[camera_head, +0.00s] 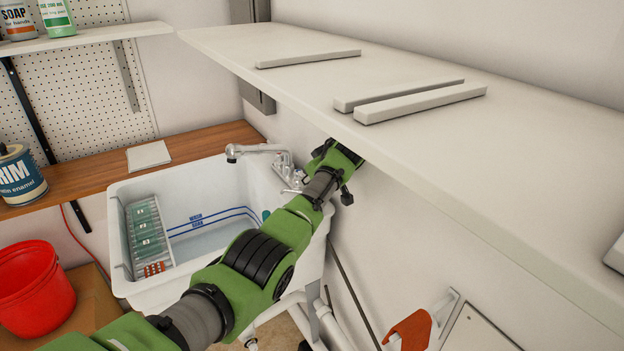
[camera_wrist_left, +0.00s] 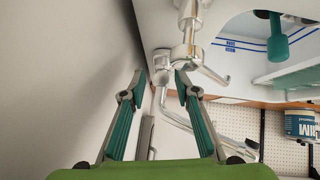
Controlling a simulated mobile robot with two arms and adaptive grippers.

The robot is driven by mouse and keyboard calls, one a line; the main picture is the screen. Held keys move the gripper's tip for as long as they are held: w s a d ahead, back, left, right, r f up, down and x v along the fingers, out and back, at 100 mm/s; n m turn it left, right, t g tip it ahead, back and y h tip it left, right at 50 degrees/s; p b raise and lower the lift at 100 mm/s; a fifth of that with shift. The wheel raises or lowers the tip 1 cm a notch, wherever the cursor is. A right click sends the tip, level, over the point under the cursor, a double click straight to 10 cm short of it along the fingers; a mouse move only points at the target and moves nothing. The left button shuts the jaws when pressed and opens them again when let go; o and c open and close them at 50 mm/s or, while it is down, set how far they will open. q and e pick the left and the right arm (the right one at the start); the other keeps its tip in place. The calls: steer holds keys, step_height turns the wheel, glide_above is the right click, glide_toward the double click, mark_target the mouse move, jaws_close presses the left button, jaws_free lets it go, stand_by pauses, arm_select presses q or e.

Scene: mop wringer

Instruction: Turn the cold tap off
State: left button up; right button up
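The chrome tap (camera_head: 283,160) stands at the back right corner of the white sink (camera_head: 117,240), its spout (camera_head: 245,150) pointing left over the basin. In the left wrist view the chrome tap body (camera_wrist_left: 187,50) and a round end fitting (camera_wrist_left: 161,66) lie just beyond my fingertips. A thin lever (camera_wrist_left: 214,75) sticks out beside the body. I cannot tell which handle is cold. My left gripper (camera_wrist_left: 160,82) is open and empty, with its fingertips close to the fitting; contact is unclear. In the head view its fingers are mostly hidden. My right gripper is not in view.
A white shelf (camera_head: 400,75) with loose bars overhangs the left arm. The wall is close beside the gripper. A wooden counter (camera_head: 90,172), paint tin (camera_head: 20,178) and red bucket (camera_head: 35,290) lie left. A teal piece (camera_wrist_left: 277,40) is in the basin.

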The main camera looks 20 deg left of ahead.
arm_select(q)
steer(key=v, duration=1.2)
stand_by(0.4)
